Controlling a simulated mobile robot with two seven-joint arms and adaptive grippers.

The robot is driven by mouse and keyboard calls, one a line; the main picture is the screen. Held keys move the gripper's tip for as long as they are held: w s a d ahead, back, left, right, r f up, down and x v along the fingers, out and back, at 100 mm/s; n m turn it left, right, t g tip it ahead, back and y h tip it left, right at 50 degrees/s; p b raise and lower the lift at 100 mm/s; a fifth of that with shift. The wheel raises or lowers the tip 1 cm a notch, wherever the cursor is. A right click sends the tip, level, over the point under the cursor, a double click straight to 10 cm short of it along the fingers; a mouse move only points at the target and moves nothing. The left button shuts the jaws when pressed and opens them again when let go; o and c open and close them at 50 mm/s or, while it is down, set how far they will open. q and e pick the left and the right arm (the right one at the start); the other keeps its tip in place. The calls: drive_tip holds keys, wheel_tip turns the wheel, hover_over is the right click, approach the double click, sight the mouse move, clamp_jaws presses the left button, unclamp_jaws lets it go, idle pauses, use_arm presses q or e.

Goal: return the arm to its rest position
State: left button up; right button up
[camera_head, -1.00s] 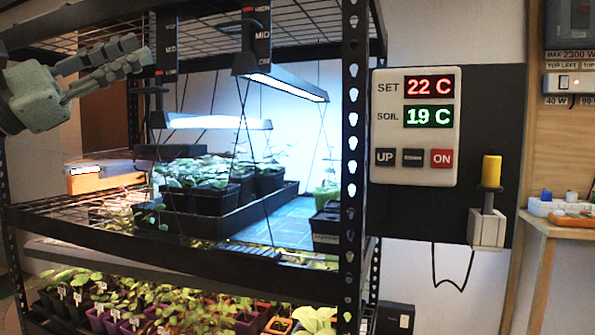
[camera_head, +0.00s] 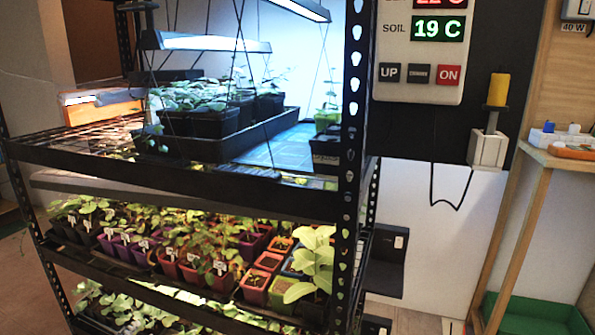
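Neither of my grippers shows in the head view now, and no part of either arm is in sight. The seedling rack (camera_head: 353,130) stands in front of me, its black post right of the middle. A black tray of potted seedlings (camera_head: 243,143) sits on its upper shelf under the lit lamps (camera_head: 205,43). The shelf below holds several rows of small seedling pots (camera_head: 195,268).
A control panel (camera_head: 422,45) on the wall right of the rack reads SOIL 19 C. A yellow-handled tool (camera_head: 497,90) sits in a wall holder (camera_head: 487,149). A wooden bench (camera_head: 560,158) stands at the right, with a green bin (camera_head: 530,315) below. Some floor is clear at the lower left.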

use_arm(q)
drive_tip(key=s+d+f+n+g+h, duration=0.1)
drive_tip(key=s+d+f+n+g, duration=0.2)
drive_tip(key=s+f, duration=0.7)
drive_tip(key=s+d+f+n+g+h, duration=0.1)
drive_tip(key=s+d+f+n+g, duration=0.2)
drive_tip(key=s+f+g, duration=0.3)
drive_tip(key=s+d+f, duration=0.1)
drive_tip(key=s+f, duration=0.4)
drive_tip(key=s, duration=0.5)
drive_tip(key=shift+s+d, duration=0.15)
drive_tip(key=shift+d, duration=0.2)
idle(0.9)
